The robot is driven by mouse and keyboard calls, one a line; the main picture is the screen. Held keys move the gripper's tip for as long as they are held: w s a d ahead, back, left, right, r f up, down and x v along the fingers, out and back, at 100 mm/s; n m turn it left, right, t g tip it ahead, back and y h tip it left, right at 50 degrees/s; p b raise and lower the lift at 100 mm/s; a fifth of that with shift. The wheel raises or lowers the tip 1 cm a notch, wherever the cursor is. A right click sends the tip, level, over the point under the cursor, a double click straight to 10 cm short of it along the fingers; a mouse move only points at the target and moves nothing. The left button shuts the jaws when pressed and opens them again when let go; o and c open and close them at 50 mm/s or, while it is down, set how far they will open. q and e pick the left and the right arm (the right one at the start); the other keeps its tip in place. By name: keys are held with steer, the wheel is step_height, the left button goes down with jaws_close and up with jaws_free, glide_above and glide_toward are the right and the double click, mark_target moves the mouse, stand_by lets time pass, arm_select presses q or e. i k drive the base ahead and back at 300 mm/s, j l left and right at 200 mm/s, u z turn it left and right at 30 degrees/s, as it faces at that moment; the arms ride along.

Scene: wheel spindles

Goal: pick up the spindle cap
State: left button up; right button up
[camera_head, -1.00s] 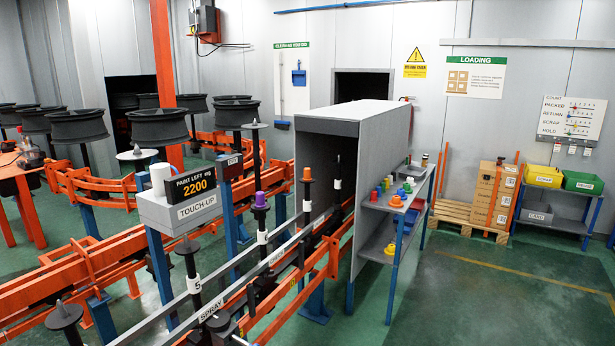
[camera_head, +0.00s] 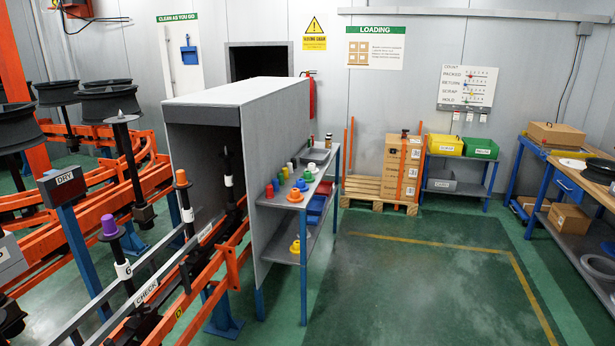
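Several small coloured caps stand on the top shelf of the grey rack beside the booth; an orange one (camera_head: 295,194) is at the front edge. A yellow cap (camera_head: 296,247) sits on the lower shelf. A purple cap (camera_head: 109,226) tops one spindle on the line, and an orange cap (camera_head: 181,178) tops another spindle near the booth mouth. I cannot tell which of these is the task's cap. Neither of my grippers shows in the head view.
The grey booth (camera_head: 205,94) covers the orange conveyor rail. A pallet (camera_head: 377,193) with a carton stands at the back wall. A workbench (camera_head: 575,212) stands at the right. The green floor (camera_head: 420,280) between rack and workbench is clear.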

mark_target(182, 179)
steer(key=i+l, duration=0.15)
steer(key=i, duration=0.55)
steer(key=i+l, duration=0.15)
steer(key=i, duration=0.6)
